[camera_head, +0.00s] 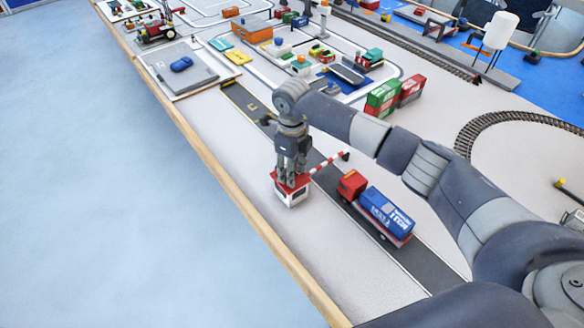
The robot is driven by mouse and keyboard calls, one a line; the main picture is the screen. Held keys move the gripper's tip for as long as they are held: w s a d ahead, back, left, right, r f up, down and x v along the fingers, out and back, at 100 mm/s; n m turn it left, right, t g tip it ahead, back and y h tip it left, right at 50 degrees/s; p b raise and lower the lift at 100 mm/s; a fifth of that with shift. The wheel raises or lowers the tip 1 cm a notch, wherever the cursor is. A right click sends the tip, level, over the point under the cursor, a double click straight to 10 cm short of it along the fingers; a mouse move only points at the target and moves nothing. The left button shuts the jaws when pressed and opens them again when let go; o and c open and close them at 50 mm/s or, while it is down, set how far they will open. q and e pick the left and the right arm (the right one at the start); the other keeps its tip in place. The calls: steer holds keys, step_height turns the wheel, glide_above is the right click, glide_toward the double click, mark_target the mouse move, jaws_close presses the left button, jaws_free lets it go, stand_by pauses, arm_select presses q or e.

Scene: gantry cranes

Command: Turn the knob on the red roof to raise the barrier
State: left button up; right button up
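A small white booth (294,198) with a red roof (277,179) stands beside the dark road, near the table's wooden edge. A red-and-white striped barrier (329,161) reaches from beside the booth across the road to a dark end piece. It looks lowered. My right gripper (291,181), on the arm from the right, points straight down with its fingertips at the red roof. The fingers hide the knob, and I cannot tell whether they are closed on it. My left gripper is not in view.
A truck with a red cab and blue tank (378,212) stands on the road just right of the barrier. Green and red containers (383,97) stand behind my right arm. The wooden table edge (235,190) runs close left of the booth.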

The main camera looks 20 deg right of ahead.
steer(key=shift+c, duration=0.3)
steer(key=c, duration=0.9)
jaws_close()
steer(key=shift+m, duration=0.8)
steer(key=m+b, duration=0.1)
steer(key=m, duration=0.4)
steer(key=shift+a, duration=0.15)
steer(key=m+b, duration=0.1)
steer(key=m, duration=0.4)
steer(key=shift+a+r+m, duration=0.1)
steer(key=shift+m, duration=0.2)
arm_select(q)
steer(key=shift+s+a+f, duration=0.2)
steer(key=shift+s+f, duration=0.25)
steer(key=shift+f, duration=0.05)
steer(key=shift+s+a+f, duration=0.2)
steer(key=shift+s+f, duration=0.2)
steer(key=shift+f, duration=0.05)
arm_select(e)
steer(key=m, duration=0.5)
steer(key=shift+a+m, duration=0.1)
steer(key=shift+m, duration=0.3)
steer(key=shift+w, duration=0.1)
